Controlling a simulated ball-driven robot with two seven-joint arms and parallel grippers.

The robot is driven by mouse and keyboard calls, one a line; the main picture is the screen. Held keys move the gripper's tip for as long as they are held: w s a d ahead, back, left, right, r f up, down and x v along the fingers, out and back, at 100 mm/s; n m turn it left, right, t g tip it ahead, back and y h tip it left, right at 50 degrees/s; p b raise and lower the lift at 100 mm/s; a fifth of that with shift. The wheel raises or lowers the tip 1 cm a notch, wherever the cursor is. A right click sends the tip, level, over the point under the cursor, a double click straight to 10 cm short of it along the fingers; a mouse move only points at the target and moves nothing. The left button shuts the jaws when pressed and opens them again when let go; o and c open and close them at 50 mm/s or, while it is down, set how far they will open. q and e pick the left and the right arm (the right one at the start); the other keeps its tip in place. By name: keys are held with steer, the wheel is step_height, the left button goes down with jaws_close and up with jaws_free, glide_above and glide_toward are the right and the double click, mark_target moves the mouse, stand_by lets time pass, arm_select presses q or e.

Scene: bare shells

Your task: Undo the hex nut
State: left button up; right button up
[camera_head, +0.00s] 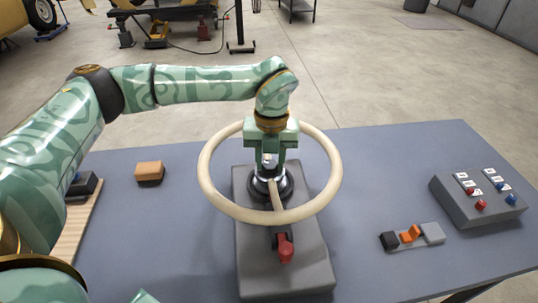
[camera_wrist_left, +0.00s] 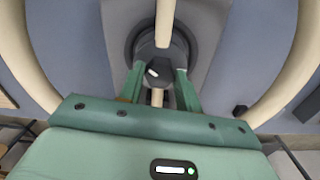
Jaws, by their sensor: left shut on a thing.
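A cream steering wheel (camera_head: 212,205) stands on a dark grey base block (camera_head: 285,270) on the table, with a round dark hub under its middle. The hex nut (camera_wrist_left: 158,74) is a dark piece with a white mark at the wheel's centre, seen between my fingers in the left wrist view. In the head view it is mostly hidden by my fingers. My left gripper (camera_head: 269,168) points down inside the wheel ring, with one finger on each side of the nut, shut on it.
A red-handled lever (camera_head: 286,250) sits on the block's front. To the right are a small black, orange and grey part (camera_head: 412,236) and a grey switch box (camera_head: 480,203). An orange-brown block (camera_head: 149,171) lies left. The blue-grey table (camera_head: 380,170) is clear between them.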

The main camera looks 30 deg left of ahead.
mark_target(271, 163)
arm_select(q)
steer(key=n+p, duration=0.1)
steer(key=n, duration=0.1)
steer(key=n+p, duration=0.2)
steer(key=shift+r, duration=0.3)
steer(key=shift+f+n+p, duration=0.15)
steer(key=shift+n+p, duration=1)
steer(key=shift+n, duration=0.35)
arm_select(e)
step_height(271, 163, up, 6)
steer(key=w, duration=0.1)
steer(key=shift+w, duration=0.35)
arm_select(q)
steer(key=o, duration=1)
steer(key=shift+f, duration=0.1)
step_height(271, 163, up, 16)
steer(key=p, duration=0.2)
steer(key=shift+w, duration=0.15)
arm_select(e)
steer(key=shift+w+r+t, duration=0.2)
steer(key=shift+r+t, duration=0.1)
steer(key=shift+r, duration=0.8)
steer(key=shift+s, duration=0.1)
